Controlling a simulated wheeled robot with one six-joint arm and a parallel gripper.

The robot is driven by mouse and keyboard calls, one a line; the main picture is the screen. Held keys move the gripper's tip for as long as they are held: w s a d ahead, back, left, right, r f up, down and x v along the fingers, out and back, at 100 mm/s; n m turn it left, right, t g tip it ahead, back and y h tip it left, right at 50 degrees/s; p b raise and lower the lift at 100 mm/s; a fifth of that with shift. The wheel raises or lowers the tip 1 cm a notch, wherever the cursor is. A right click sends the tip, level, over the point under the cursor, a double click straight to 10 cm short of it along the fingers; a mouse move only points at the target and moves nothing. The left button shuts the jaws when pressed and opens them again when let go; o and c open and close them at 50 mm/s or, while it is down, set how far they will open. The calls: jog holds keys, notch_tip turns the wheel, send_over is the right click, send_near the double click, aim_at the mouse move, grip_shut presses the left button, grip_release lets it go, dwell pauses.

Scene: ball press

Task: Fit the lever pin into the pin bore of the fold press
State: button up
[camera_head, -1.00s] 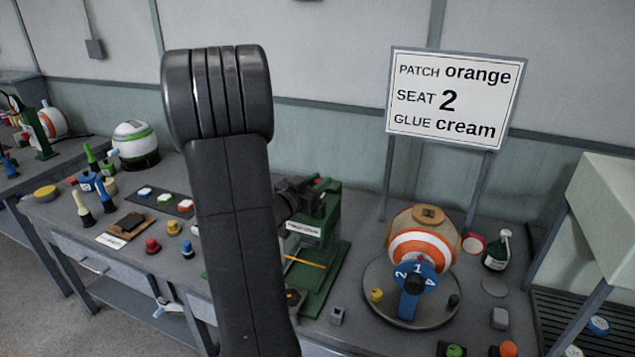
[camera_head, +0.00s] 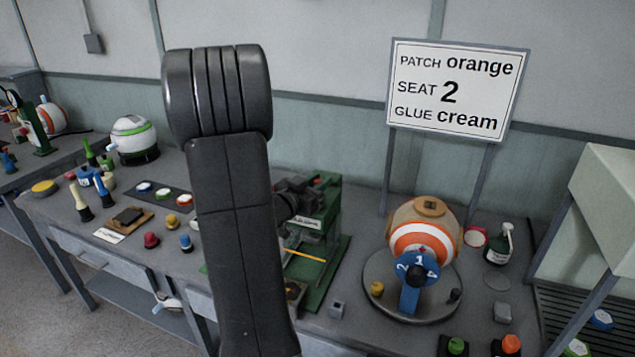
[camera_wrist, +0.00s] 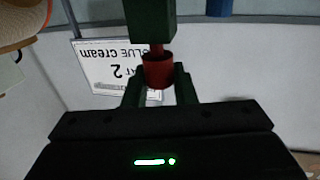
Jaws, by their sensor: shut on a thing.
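In the wrist view, which is upside down, my gripper (camera_wrist: 159,88) is shut on a red lever pin (camera_wrist: 157,71). The pin has a wide round collar between the fingers and a narrower shank. The shank meets the edge of a dark green block of the fold press (camera_wrist: 150,18); I cannot tell how far it is inside. The bore itself is hidden. In the head view, the green fold press (camera_head: 328,225) stands right of my arm, partly covered by it. My dark wrist is at the press's upper part, with a small red spot beside it.
A striped orange and white ball (camera_head: 424,238) sits on a round grey stand (camera_head: 378,303) right of the press. A sign (camera_head: 457,92) stands behind it. Several small coloured knobs and a green-striped ball (camera_head: 132,140) are on the bench at left.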

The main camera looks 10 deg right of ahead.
jog(key=shift+f+b, duration=0.5)
jog(key=shift+f, duration=0.25)
jog(key=o, duration=1.1)
jog(key=shift+a, duration=0.1)
jog(key=b+v, duration=0.2)
jog(key=v, duration=1.1)
jog(key=shift+s+a, duration=0.25)
jog(key=shift+s, duration=0.05)
jog(key=p+x, duration=0.2)
jog(key=x, duration=1.1)
jog(key=shift+r, duration=0.1)
jog(key=shift+w+d, duration=0.25)
jog(key=shift+d, duration=0.1)
jog(key=shift+r, duration=0.15)
